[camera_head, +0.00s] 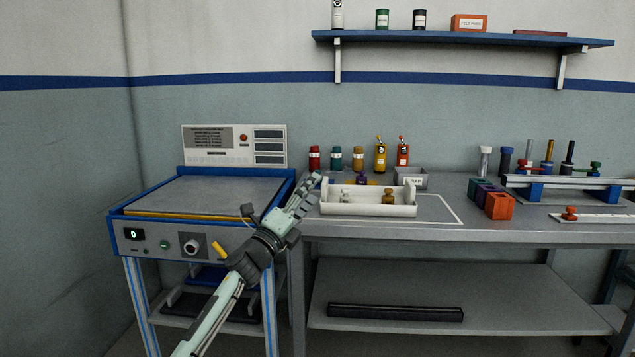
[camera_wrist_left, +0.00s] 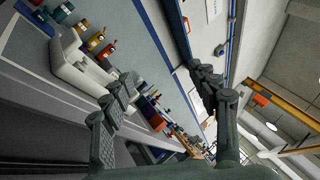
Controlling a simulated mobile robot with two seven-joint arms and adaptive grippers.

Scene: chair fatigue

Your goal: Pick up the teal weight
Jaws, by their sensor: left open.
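The teal weight (camera_head: 336,158) is a small upright cylinder with a knobbed top, at the back of the grey bench. It stands between a red weight (camera_head: 314,157) and a mustard-yellow one (camera_head: 358,157). It also seems to show near the top left of the left wrist view (camera_wrist_left: 62,12). My left gripper (camera_head: 281,195) is open and empty, its fingers (camera_wrist_left: 160,78) spread wide. It is in front of and left of the teal weight, near the bench's left end, and apart from it. My right gripper is out of view.
A blue-framed machine (camera_head: 118,230) is at left. Colored blocks (camera_head: 499,207) sit at right; a shelf (camera_head: 463,39) hangs above.

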